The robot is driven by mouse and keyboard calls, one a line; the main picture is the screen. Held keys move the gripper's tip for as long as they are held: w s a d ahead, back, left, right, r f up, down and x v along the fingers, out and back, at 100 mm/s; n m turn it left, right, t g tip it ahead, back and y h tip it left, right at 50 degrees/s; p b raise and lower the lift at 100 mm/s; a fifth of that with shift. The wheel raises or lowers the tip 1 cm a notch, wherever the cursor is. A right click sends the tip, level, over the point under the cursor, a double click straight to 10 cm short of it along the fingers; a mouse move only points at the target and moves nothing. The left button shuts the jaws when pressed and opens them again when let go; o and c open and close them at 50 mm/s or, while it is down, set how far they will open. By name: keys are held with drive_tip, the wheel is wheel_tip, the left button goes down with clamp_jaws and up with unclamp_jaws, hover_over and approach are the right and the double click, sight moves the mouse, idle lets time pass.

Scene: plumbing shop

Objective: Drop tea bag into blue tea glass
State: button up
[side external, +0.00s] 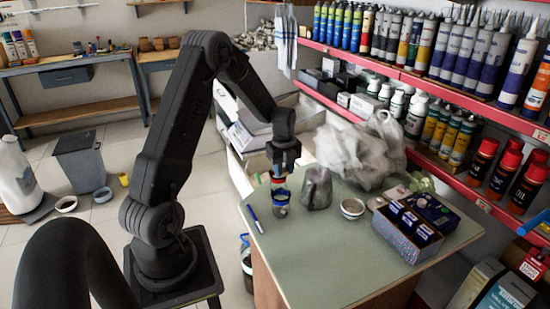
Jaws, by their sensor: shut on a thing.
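My gripper (280,172) points down at the left part of the grey-green table top (325,260). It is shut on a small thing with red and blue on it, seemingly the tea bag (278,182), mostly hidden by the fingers. The blue tea glass (281,204) stands upright on the table directly below my gripper. The held thing appears at or just above the glass rim; I cannot tell whether it touches or is partly inside. A box (405,240) with several blue packets in compartments stands at the right.
A blue pen (254,218) lies left of the glass. A crumpled whitish bag (360,150) is behind, before loaded red shelves. The front table area is clear.

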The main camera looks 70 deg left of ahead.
drive_tip(key=s+d+f, duration=0.1)
drive_tip(key=d+f, duration=0.3)
drive_tip(key=f, duration=0.1)
drive_tip(key=shift+s+f, duration=0.25)
drive_tip(key=shift+f, duration=0.05)
idle(0.4)
drive_tip(key=o, duration=0.9)
drive_tip(key=shift+o, duration=0.2)
wheel_tip(320, 180, up, 14)
